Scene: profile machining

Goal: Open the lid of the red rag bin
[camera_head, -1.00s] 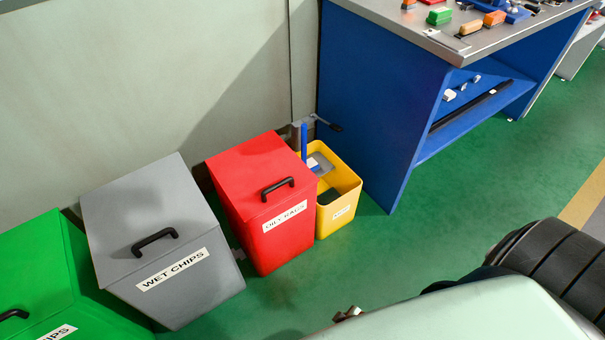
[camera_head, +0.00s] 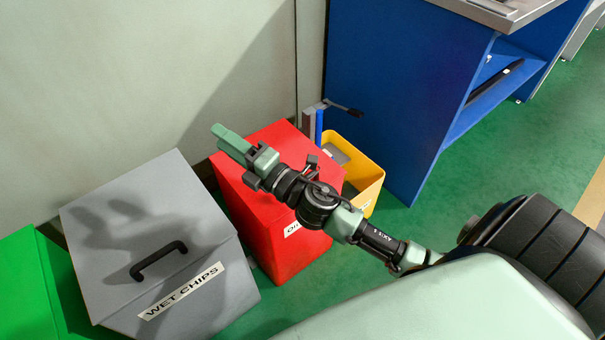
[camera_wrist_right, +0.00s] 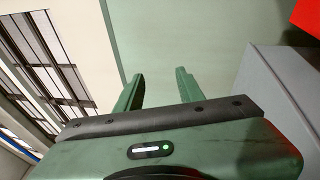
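The red rag bin (camera_head: 280,245) stands between the grey bin and the yellow bin in the head view. Its lid (camera_head: 284,134) is down. My right gripper (camera_head: 229,144) shows over the lid's left part, pointing to the upper left. In the right wrist view the two green fingers (camera_wrist_right: 160,86) are apart with nothing between them. A red surface fills the top right corner of that view. My left gripper is out of view.
The grey "WET CHIPS" bin (camera_head: 110,235) is left of the red bin, a green bin (camera_head: 25,285) further left. The yellow bin (camera_head: 369,185) and blue bench (camera_head: 400,90) are to the right. A wall (camera_head: 120,70) stands behind. Green floor is clear right of the bins.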

